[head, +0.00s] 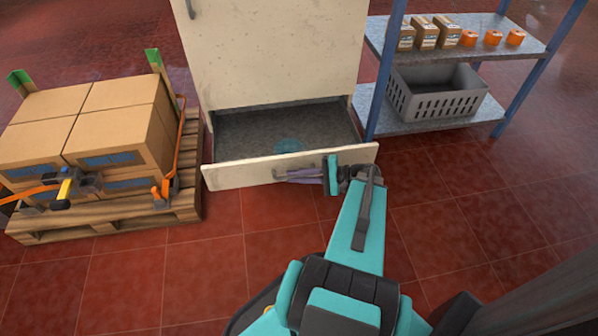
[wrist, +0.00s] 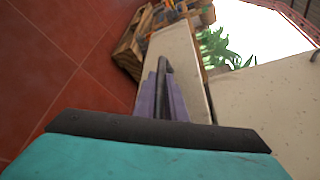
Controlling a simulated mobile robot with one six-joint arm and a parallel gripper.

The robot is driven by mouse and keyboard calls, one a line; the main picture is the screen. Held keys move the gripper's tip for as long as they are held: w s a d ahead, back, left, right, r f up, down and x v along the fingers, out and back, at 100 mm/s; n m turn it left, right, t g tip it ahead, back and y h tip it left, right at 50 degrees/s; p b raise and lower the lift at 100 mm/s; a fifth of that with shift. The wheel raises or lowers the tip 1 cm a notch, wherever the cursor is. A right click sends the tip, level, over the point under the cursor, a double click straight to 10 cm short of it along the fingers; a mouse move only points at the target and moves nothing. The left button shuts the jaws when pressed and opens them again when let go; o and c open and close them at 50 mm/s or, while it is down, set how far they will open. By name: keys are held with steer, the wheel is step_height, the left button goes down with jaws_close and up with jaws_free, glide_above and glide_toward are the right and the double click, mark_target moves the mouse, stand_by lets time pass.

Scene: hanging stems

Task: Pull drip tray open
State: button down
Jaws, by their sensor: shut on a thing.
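The drip tray (head: 232,174) is a wide, low drawer with a cream front at the foot of a cream cabinet (head: 270,50). It stands pulled out, and its dark grey inside shows behind the front. My gripper (head: 300,174) is at the outer face of the tray front, right of its middle. In the wrist view its purple fingers (wrist: 163,95) are shut on a dark bar handle (wrist: 163,72) along the cream front (wrist: 178,60). The fingers hide most of the handle in the head view.
A wooden pallet (head: 110,228) with strapped cardboard boxes (head: 110,110) stands close at the left. A metal shelf (head: 432,122) with a grey crate (head: 440,92), small boxes and orange items stands at the right. The red tiled floor before the tray is open. A small teal patch (head: 289,145) shows inside the tray.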

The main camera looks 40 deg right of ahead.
steer(key=shift+d, duration=0.1)
steer(key=c, duration=1.8)
jaws_free()
steer(key=shift+s, duration=0.1)
